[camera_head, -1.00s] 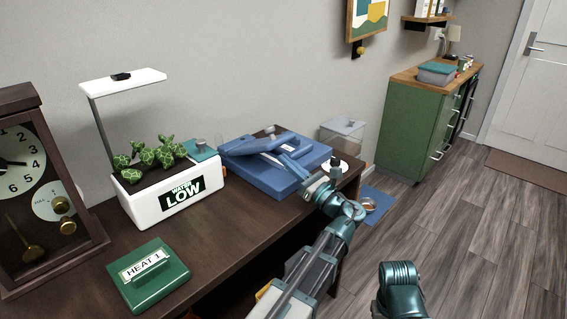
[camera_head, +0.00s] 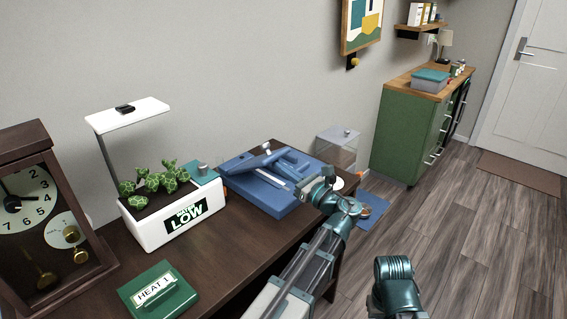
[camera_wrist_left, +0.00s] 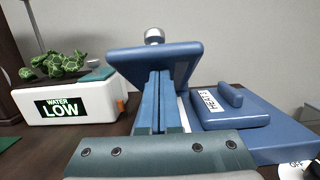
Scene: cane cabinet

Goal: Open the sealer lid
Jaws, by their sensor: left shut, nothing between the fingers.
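The blue sealer (camera_head: 262,196) lies on the dark table in the head view. Its lid (camera_head: 245,162), a blue bar with a silver knob, slants up toward its near end. In the left wrist view the lid (camera_wrist_left: 182,55) fills the upper middle, its knob on top. My left gripper (camera_head: 276,163) reaches in from the right; its shut, empty fingers lie under the lid's raised end. In the left wrist view the fingers (camera_wrist_left: 157,88) run up to the lid's underside; the tips are partly hidden. My right gripper is out of frame; only a teal part of that arm shows.
A white planter marked WATER LOW (camera_head: 178,222) stands left of the sealer. A green HEAT 1 block (camera_head: 158,292) and a wooden clock (camera_head: 45,215) are nearer left. A blue block labelled HEAT (camera_wrist_left: 240,110) sits right of the lid. A clear box (camera_head: 338,150) stands behind.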

